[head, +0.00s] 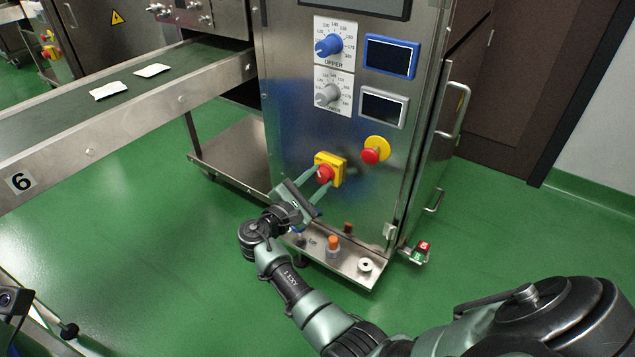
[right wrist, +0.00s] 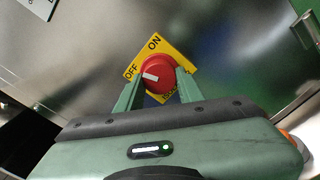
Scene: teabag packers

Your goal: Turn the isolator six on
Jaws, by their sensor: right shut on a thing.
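The isolator is a red rotary knob (head: 325,174) on a yellow plate (head: 335,162), low on the front of the steel cabinet that stands by the conveyor marked 6. The knob also shows in the right wrist view (right wrist: 158,72), with the words ON and OFF on its yellow plate (right wrist: 168,49). Its white mark points left, toward OFF. My right gripper (head: 318,182) is shut on the knob, one finger on each side; its fingers also show in the wrist view (right wrist: 158,88). My left gripper is not in view.
A red emergency button (head: 371,156) on a yellow disc is up and right of the isolator. Blue UPPER dial (head: 328,46) and grey dial (head: 327,94) sit above. A steel ledge (head: 345,262) with small fittings juts out below. The green floor (head: 150,270) at left is clear.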

